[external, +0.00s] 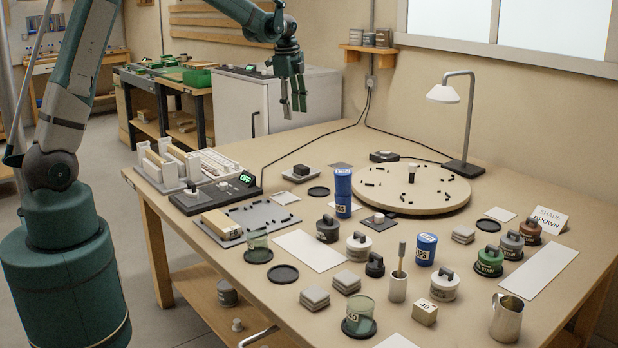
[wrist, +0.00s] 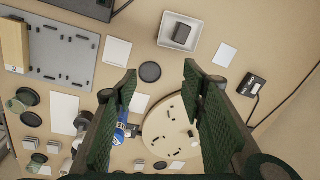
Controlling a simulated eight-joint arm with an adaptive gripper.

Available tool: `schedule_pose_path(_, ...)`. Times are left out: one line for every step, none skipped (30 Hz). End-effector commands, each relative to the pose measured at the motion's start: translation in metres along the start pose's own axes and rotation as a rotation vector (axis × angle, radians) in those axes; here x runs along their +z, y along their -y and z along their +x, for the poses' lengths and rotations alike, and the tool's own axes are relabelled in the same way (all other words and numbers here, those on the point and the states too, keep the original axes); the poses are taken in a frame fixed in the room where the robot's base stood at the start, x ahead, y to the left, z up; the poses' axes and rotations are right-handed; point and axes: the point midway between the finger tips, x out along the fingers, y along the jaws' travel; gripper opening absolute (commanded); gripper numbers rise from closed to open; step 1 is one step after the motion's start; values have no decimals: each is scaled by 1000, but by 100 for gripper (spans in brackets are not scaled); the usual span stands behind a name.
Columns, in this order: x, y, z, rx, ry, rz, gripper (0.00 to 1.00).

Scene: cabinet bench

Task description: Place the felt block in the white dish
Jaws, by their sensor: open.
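A dark grey block (wrist: 182,33), which looks like the felt block, lies inside a square white dish (wrist: 165,37) at the top of the wrist view. In the external view the same small dark block (external: 301,170) sits in the pale dish (external: 291,178), behind the grey pegboard. My gripper (external: 293,108) is raised well above the back of the table, with its fingers pointing down. It also shows in the wrist view (wrist: 160,70), with its fingers apart and nothing between them. The dish lies beyond the fingertips and is not touched.
A round wooden turntable (external: 430,199) with small black pieces is right of the dish. A black disc (external: 318,191) and blue cups (external: 343,196) stand nearby. A lamp (external: 463,168), a small black box (external: 384,156) and cables are at the back. Jars and a metal mug (external: 506,318) crowd the front.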

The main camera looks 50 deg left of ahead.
Motion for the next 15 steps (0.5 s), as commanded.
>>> schedule_pose_path(-2,-9,-10,-8,-2,-20,41)
schedule_pose_path(-3,-14,-15,-13,-3,-33,41)
schedule_pose_path(-5,-19,-22,-20,-5,-52,41)
schedule_pose_path(-6,-24,-27,-26,-7,-67,41)
schedule_pose_path(-6,-28,-32,-31,-8,-80,41)
schedule_pose_path(-8,-35,-38,-38,-11,-99,41)
schedule_pose_path(-8,-39,-43,-42,-12,-112,41)
schedule_pose_path(-9,-44,-48,-48,-14,-127,41)
schedule_pose_path(-11,-50,-54,-55,-17,-145,41)
schedule_pose_path(-12,-55,-59,-60,-20,-159,41)
schedule_pose_path(-12,-60,-63,-65,-22,-173,41)
schedule_pose_path(-14,-67,-69,-71,-25,-191,41)
schedule_pose_path(-14,-72,-73,-76,-28,-205,41)
schedule_pose_path(-15,-77,-77,-82,-30,-218,41)
schedule_pose_path(-16,-84,-83,-89,-34,-238,41)
